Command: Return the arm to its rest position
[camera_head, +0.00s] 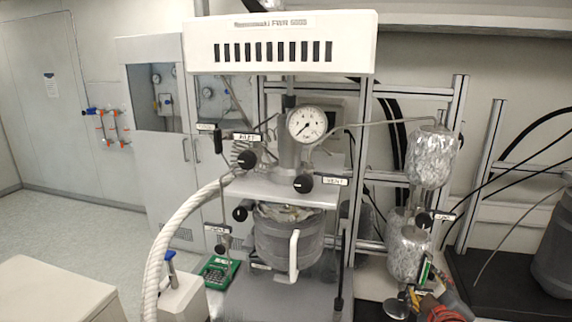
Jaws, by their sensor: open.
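Neither my arm nor my gripper can be made out in the head view, so its pose and what it may hold cannot be seen. The pressure reactor stands in the middle, with a grey vessel (285,240) under a light metal plate (280,188). A round pressure gauge (307,124) sits above the plate. Black knobs, such as the one by the vent label (303,183), stick out around it.
A white vented box (285,45) overhangs the reactor. A thick white hose (178,232) curves down its left side. Foil-wrapped vessels (430,157) hang on the right frame. A green device (219,272) lies low beside the reactor. Open floor (70,235) shows at left.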

